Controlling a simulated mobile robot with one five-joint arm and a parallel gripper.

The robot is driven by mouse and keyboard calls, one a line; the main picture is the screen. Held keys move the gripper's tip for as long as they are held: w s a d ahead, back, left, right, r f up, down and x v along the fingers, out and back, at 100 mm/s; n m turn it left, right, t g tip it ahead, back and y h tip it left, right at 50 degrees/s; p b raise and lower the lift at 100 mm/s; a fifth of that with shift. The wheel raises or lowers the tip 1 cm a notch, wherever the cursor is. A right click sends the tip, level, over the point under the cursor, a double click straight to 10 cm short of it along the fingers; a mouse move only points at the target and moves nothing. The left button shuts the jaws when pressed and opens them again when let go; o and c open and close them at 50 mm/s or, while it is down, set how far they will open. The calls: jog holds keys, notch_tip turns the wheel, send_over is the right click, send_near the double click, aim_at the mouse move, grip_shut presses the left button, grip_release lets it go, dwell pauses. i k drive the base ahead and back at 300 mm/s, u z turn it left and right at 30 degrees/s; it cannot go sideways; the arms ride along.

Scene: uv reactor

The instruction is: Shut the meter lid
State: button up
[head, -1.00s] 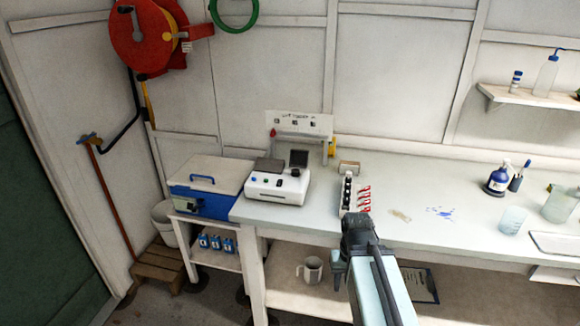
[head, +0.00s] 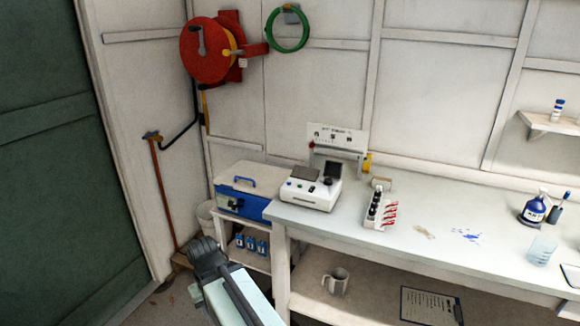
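The meter (head: 307,193) is a white box with small knobs on its front, standing at the left end of the bench. On its top are a flat grey panel (head: 304,172) and, to the right, a dark panel (head: 333,171) that stands tilted up. I cannot tell for sure which of these is the lid. My arm (head: 235,295) rises from the bottom edge, left of the bench, with a dark joint at its upper end. It is apart from the meter. No gripper fingers can be made out.
A blue cooler box (head: 243,204) stands left of the meter on a low shelf stand. A rack of dark-capped vials (head: 375,210) is to the right. A mug (head: 336,281) sits on the shelf below.

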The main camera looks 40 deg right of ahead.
aim_at(332, 169)
jog(key=u, duration=1.85)
jog(key=k, duration=2.1)
jog(key=z, duration=1.3)
jog(key=i, duration=1)
